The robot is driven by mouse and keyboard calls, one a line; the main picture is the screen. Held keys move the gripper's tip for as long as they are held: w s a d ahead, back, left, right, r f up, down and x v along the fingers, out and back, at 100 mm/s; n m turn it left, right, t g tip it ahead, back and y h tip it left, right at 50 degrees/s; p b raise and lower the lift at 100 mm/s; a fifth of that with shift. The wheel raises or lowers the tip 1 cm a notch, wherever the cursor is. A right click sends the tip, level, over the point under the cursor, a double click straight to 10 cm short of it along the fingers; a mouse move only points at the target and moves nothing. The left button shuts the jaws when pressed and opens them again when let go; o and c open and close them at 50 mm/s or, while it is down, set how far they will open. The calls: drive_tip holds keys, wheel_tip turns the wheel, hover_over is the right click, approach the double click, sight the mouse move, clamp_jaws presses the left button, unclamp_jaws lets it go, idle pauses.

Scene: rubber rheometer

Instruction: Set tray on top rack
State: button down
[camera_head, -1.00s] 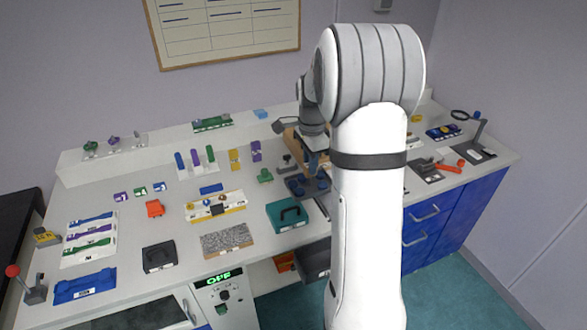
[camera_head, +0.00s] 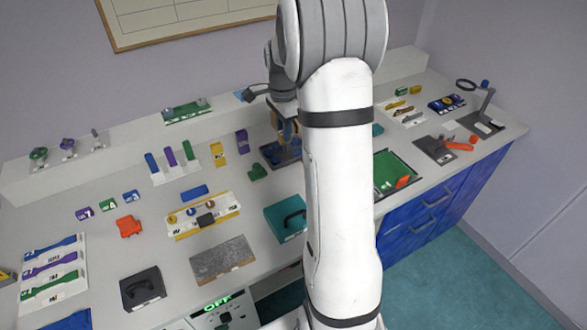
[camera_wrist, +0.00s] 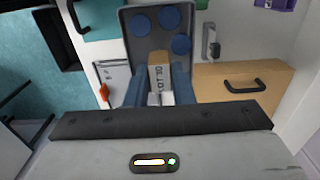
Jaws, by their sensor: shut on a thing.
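A dark grey tray (camera_wrist: 158,38) with several blue round pieces on it fills the upper middle of the wrist view. My gripper (camera_wrist: 158,82) has its blue fingers shut at the tray's near end, on a tan labelled part between them. In the head view the tray (camera_head: 270,153) shows below my gripper (camera_head: 287,128), partly hidden by my fingers and arm; I cannot tell its height above the bench. A long raised white ledge (camera_head: 40,181) runs along the back wall; I cannot tell which surface is the top rack.
A wooden box with a black handle (camera_wrist: 243,92) is right of my gripper in the wrist view. A teal case (camera_head: 285,219) and a grey speckled slab (camera_head: 221,260) are on the bench nearer the front. A green tray (camera_head: 397,176) lies right of my arm.

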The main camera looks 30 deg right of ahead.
sight(283, 143)
drive_tip(key=f+b, duration=0.3)
drive_tip(key=f, duration=0.1)
drive_tip(key=shift+w+f, duration=0.1)
drive_tip(key=shift+w, duration=0.2)
drive_tip(key=shift+s+a+f+b, duration=0.1)
drive_tip(key=shift+f+b, duration=0.4)
drive_tip(key=shift+f, duration=0.05)
drive_tip(key=shift+f+p, duration=0.65)
drive_tip(key=shift+f, duration=4.4)
drive_tip(key=c, duration=1.3)
unclamp_jaws()
drive_tip(key=shift+o, duration=0.2)
